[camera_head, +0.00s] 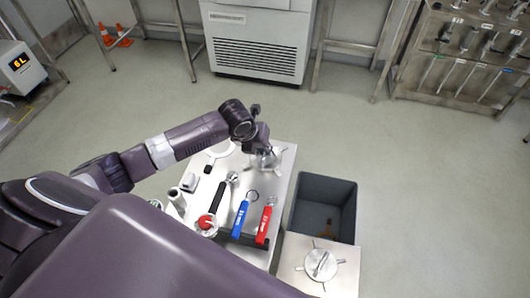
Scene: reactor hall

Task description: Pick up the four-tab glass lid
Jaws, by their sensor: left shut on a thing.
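The four-tab glass lid (275,161) looks clear and pale, with small tabs at its edge. It is at the far right part of the steel table, partly hidden by my gripper. My left gripper (261,152) reaches down over it from the left and is shut on it. I cannot tell whether the lid still touches the table top. My right gripper is not in view.
The steel table (284,179) also holds a black-handled tool (217,197), a blue-handled tool (240,220), a red-handled tool (264,224) and a red knob (206,221). A grey bin (342,190) stands to the right. A metal tabbed lid (320,264) lies on a steel surface below it.

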